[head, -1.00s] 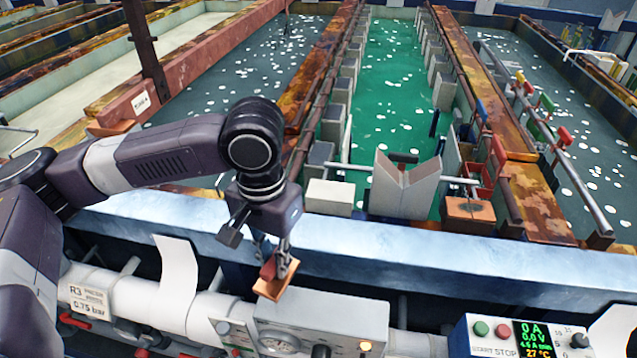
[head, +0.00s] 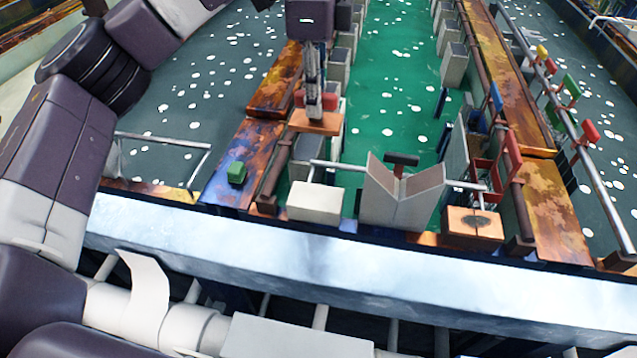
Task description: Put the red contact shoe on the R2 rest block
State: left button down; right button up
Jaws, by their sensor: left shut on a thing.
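My left gripper (head: 314,88) is shut on the red contact shoe (head: 299,98), which has a flat copper-coloured plate (head: 316,123) under it. It holds the shoe in the air, and in the picture it overlaps the left edge of the green bath. Below it in the picture stand a white block (head: 315,201), a grey V-shaped saddle (head: 402,198) and a copper-topped block (head: 475,226). No R2 label is readable, so I cannot tell which one is the R2 rest block. My right gripper is not in view.
A silver bar (head: 338,165) runs across near the white block and the saddle. A small green block (head: 236,172) sits on a rusty ledge at left. Red, green and blue clamps line the right-hand rails. A pale blue beam (head: 330,262) crosses the front.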

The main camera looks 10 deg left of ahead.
aim_at(315, 122)
pick_arm(q)
jog(key=f, duration=0.5)
jog(key=shift+s+f, duration=0.25)
jog(key=shift+s, duration=0.15)
jog(key=shift+w+f+p, duration=0.2)
jog(key=shift+f+p, duration=1.25)
jog(key=shift+f, duration=5.5)
jog(key=shift+f, duration=0.1)
jog(key=c, duration=1.9)
grip_release()
